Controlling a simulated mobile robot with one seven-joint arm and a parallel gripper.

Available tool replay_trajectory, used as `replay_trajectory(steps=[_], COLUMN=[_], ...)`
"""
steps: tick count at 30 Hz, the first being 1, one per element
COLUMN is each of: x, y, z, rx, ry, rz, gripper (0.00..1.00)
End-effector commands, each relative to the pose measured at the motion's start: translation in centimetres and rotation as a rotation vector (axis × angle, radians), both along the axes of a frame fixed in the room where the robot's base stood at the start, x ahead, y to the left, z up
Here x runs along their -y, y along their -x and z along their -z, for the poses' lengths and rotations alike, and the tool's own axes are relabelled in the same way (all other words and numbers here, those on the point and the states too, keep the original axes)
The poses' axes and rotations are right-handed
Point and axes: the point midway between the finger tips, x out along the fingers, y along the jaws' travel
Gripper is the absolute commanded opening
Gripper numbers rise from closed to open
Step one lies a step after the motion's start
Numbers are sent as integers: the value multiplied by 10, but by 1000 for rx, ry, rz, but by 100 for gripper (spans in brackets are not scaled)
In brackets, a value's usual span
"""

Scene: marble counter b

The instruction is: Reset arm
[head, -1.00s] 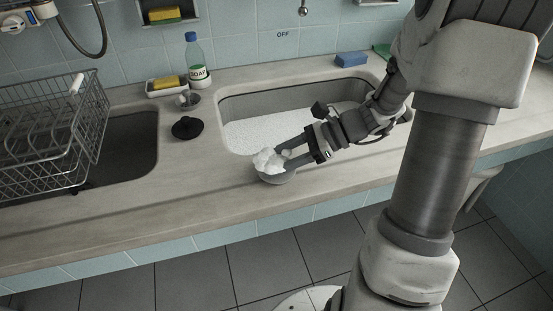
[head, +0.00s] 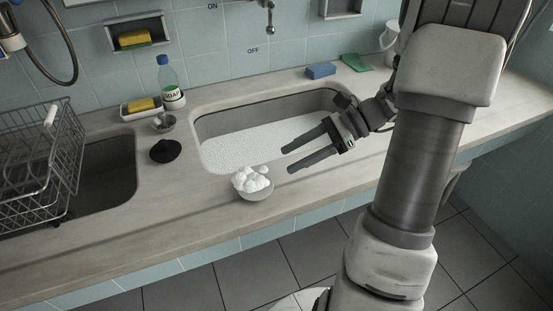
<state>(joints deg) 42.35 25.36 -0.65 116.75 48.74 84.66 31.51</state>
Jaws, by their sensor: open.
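My gripper (head: 288,160) is open and empty in the head view, with its two dark fingers spread apart and pointing left. It hovers over the front right of the sink basin (head: 225,150), which holds white foam or granules. A small grey bowl (head: 257,194) heaped with white lumps stands on the counter in front of the basin. The bowl is to the left of and below my fingertips in the picture, apart from them.
A wire dish rack (head: 40,155) stands over the left basin. A black stopper (head: 165,151), a soap bottle (head: 171,85) and a yellow sponge (head: 140,105) are behind it to the right. A blue sponge (head: 320,70) and green cloth (head: 356,62) lie at the back right. The front counter is mostly clear.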

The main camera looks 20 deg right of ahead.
Motion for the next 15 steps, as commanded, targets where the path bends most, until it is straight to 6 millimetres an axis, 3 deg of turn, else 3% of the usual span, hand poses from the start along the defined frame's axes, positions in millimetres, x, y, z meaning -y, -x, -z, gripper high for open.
replay_trajectory(steps=[5, 15], x=[10, 10], y=[2, 2], z=[-6, -6], rx=[0, 0], ry=[0, 0], rz=[1, 0], gripper=[60, 60])
